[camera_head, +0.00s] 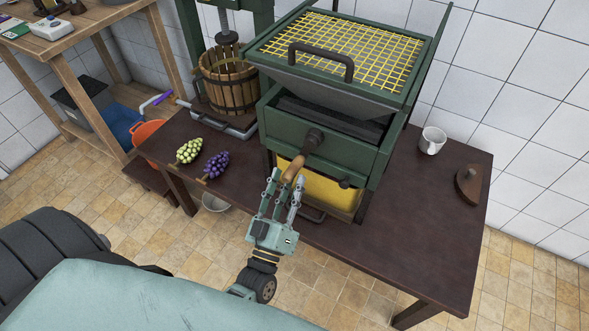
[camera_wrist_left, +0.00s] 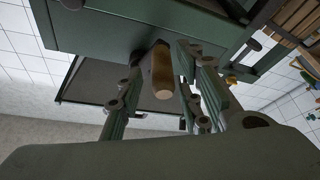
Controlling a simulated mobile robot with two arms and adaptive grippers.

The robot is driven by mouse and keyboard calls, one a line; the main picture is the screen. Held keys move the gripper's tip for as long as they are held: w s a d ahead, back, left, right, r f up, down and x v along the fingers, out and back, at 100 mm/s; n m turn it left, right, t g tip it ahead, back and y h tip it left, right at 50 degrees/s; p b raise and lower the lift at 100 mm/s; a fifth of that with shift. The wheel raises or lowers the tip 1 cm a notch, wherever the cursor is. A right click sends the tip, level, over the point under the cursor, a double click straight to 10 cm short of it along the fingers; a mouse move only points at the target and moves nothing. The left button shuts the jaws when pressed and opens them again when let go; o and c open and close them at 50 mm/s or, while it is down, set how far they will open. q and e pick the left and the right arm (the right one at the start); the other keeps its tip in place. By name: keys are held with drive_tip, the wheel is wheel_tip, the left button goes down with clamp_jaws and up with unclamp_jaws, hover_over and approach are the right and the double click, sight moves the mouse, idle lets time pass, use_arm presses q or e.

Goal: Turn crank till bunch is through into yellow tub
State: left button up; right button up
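The green crusher (camera_head: 330,140) stands on the dark table, with a yellow grid (camera_head: 345,50) over its hopper. A crank with a wooden handle (camera_head: 293,168) sticks out of its front; the handle also shows in the left wrist view (camera_wrist_left: 161,72). My left gripper (camera_head: 285,181) is at the handle, its fingers open on both sides with gaps visible in the wrist view. The yellow tub (camera_head: 330,192) sits under the crusher, partly hidden by its frame. A green grape bunch (camera_head: 189,150) and a purple bunch (camera_head: 216,165) lie on the table. No bunch shows in the hopper. My right gripper is out of view.
A wooden basket press (camera_head: 228,80) stands left of the crusher. A white mug (camera_head: 432,140) and a brown wooden object (camera_head: 468,185) are at the right. An orange tub (camera_head: 147,134) is beyond the table's left end. The table's front right is clear.

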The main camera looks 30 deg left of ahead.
use_arm(q)
drive_tip(key=v, duration=0.7)
drive_tip(key=shift+s, duration=0.15)
